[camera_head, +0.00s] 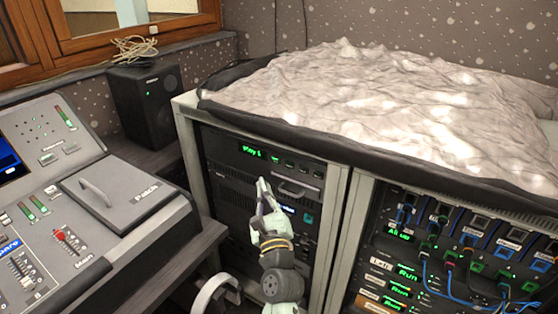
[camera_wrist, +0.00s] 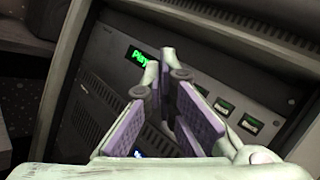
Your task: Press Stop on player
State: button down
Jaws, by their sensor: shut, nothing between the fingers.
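The player (camera_head: 232,152) is a dark panel at the top of the left rack, with a green display reading "Play 1" (camera_head: 252,151) in the head view. A row of small green-lit buttons (camera_head: 289,163) runs to the right of the display. My gripper (camera_head: 262,182) is shut and empty, pointing up at the panel from below, its tips just under the display and first button in the picture. In the wrist view, the fingertips (camera_wrist: 160,64) overlap the right end of the display (camera_wrist: 138,56) and hide part of the button row. Button labels are too small to read. Contact cannot be told.
A drawer handle (camera_head: 294,190) sits below the buttons. A second rack with blue cables (camera_head: 428,275) is at the right. A crumpled pale cloth (camera_head: 350,95) covers the rack top.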

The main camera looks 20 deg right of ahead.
aim_at(289, 165)
jog(key=shift+d+f, duration=0.1)
jog(key=shift+d, duration=0.05)
jog(key=shift+w+d+b, duration=0.75)
jog(key=shift+w+d, duration=0.15)
jog(key=shift+d, duration=0.25)
jog(key=shift+w+d+b, duration=0.8)
jog(key=shift+w+d, duration=0.1)
jog(key=shift+d, duration=0.2)
jog(key=shift+w+d+b, duration=0.75)
jog(key=shift+w+d, duration=0.15)
jog(key=shift+d, duration=0.25)
jog(key=shift+w+d, duration=0.25)
jog(key=shift+d, duration=0.05)
jog(key=shift+w+d, duration=0.2)
jog(key=shift+d, duration=0.05)
jog(key=shift+s+a, duration=0.1)
jog(key=shift+s+a+p, duration=0.4)
jog(key=shift+a+p, duration=0.05)
jog(key=shift+p, duration=0.05)
